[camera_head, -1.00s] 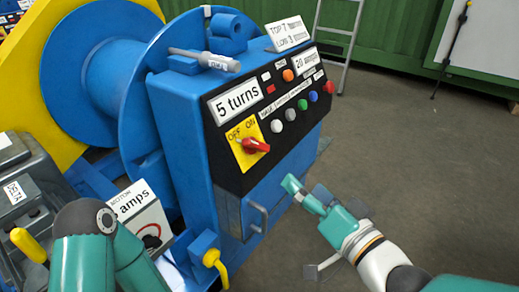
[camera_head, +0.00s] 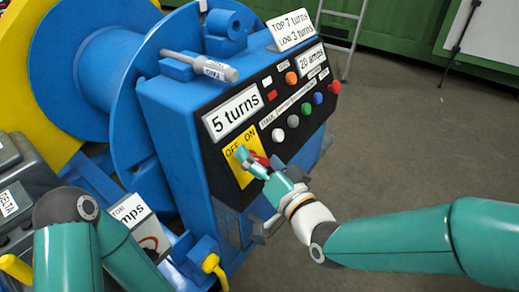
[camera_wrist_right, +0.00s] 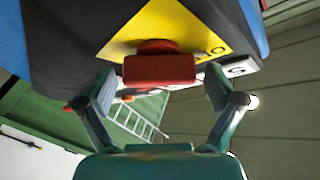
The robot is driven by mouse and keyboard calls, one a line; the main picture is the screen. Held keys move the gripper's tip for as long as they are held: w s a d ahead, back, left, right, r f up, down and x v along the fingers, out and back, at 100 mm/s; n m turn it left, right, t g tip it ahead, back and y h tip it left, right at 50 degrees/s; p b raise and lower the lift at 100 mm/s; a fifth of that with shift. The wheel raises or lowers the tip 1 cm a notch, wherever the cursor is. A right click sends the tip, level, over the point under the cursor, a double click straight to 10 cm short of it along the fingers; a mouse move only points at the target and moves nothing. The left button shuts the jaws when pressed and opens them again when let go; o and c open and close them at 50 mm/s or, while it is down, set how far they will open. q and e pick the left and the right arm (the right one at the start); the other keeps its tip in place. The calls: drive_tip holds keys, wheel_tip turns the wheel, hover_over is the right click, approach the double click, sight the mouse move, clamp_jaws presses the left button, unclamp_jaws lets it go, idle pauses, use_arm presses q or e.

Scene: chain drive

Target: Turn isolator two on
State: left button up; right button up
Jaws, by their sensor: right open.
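A red rotary handle (camera_head: 262,160) sits on a yellow plate (camera_head: 232,179) marked OFF and ON, on the sloped black front of a blue machine. No isolator number is readable on it. My right gripper (camera_head: 252,160) is at this handle and partly covers it. In the right wrist view the red handle (camera_wrist_right: 158,69) lies between the two spread fingers of my right gripper (camera_wrist_right: 159,88), with a visible gap on each side. The handle's exact angle is hard to tell. My left arm shows at the lower left, but its gripper does not.
The black panel also bears several coloured buttons, such as a white one (camera_head: 278,135), and a "5 turns" display (camera_head: 233,111). A blue drum (camera_head: 82,62) stands at the left. Open floor lies right.

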drive_tip(key=shift+d, duration=0.1)
drive_tip(key=c, duration=1.1)
drive_tip(key=shift+d, duration=0.15)
drive_tip(key=shift+c, duration=0.2)
